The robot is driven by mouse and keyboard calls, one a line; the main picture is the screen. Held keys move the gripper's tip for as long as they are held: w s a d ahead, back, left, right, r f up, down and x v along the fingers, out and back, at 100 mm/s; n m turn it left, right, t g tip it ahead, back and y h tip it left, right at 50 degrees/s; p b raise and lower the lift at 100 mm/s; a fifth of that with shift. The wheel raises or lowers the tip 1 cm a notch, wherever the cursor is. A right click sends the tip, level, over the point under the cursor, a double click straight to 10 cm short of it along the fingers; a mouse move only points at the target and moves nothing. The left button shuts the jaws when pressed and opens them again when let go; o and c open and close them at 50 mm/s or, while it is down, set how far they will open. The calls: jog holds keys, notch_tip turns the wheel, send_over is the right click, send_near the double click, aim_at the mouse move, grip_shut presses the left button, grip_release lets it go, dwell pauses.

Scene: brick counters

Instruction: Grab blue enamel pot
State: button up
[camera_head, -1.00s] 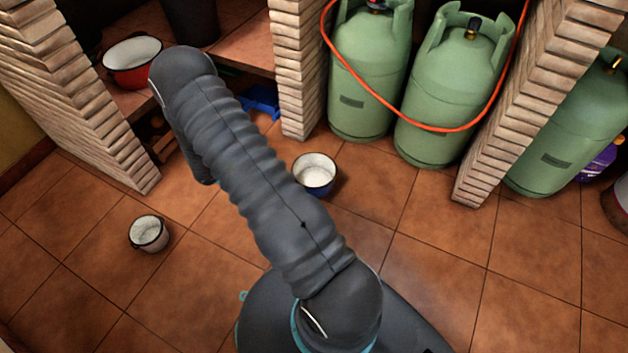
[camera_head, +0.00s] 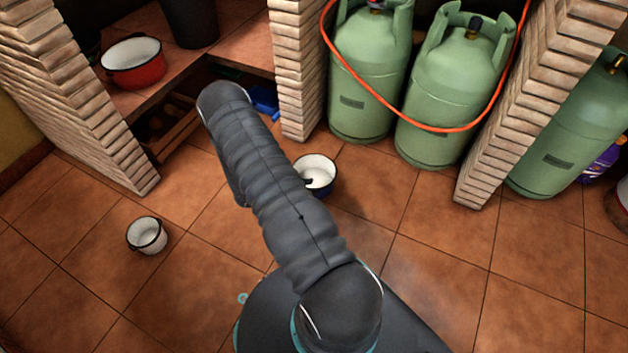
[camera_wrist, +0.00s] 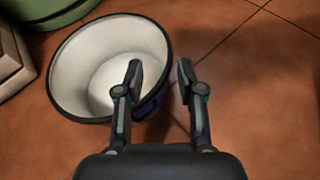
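The blue enamel pot (camera_head: 325,187) stands upright on the tiled floor, with a white inside, a dark rim and a blue outer wall. In the wrist view the pot (camera_wrist: 75,75) fills the upper left, and a blue handle shows at its near right side. My gripper (camera_wrist: 160,72) is open. Its left finger is over the pot's opening and its right finger is outside the rim, with the near right part of the rim between them. I cannot tell how deep the fingers are. In the head view my arm hides most of the gripper; one dark fingertip shows over the pot's left rim.
A small white pot (camera_head: 147,235) stands on the floor at left. A red pot (camera_head: 133,62) sits on the shelf. Green gas cylinders (camera_head: 440,100) stand between brick pillars (camera_head: 297,70) behind the blue pot. The floor at right is free.

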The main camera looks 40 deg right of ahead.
aim_at(329, 185)
jog(key=shift+s+r+x, duration=0.1)
jog(key=shift+s+x, duration=0.05)
jog(key=shift+x, duration=1.2)
jog(key=shift+s+r+x, duration=0.15)
jog(key=shift+x, duration=1.25)
grip_shut()
